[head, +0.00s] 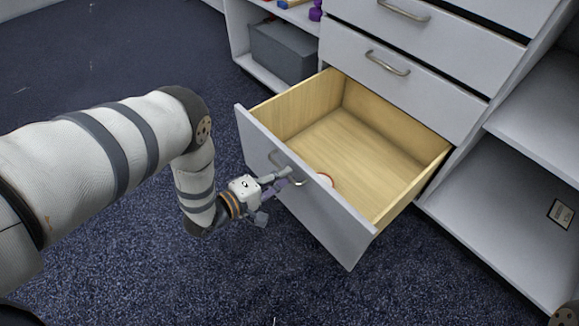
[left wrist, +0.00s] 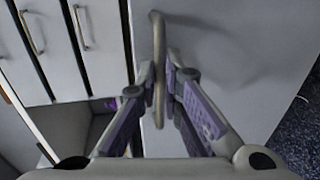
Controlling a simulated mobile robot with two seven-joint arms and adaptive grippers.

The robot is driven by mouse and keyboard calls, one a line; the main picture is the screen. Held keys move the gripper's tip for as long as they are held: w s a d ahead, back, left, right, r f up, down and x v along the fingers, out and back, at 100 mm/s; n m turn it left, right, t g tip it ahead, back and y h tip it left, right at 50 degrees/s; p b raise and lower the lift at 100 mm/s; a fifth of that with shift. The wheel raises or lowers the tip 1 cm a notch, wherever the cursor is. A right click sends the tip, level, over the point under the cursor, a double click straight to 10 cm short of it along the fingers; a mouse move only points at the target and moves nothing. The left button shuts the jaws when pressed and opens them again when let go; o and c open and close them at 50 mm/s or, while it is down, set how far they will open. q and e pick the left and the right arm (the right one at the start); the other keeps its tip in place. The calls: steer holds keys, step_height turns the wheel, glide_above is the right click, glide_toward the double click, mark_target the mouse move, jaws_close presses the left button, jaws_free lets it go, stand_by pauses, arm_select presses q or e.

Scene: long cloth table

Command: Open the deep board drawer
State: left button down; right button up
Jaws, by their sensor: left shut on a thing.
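The deep drawer (head: 300,205) at the bottom of the grey cabinet is pulled well out in the head view, with its bare wooden floor (head: 365,150) showing. A small round red-and-white thing (head: 326,179) lies inside near the front panel, partly hidden by it. My left gripper (head: 281,182) is at the drawer's metal handle (head: 290,168) on the outer face of the front. In the left wrist view the fingers (left wrist: 160,95) are shut around the handle bar (left wrist: 158,60). My right gripper is not in view.
Two shut drawers (head: 385,85) with metal handles sit above. An open shelf with a grey box (head: 284,52) stands to the left, and open shelves (head: 500,215) stand to the right. Dark blue carpet (head: 190,290) is clear in front.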

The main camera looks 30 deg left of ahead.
arm_select(q)
steer(key=shift+s+a, duration=0.3)
steer(key=shift+s, duration=0.3)
steer(key=c, duration=1.7)
jaws_free()
steer(key=shift+s, duration=0.1)
steer(key=v, duration=1.2)
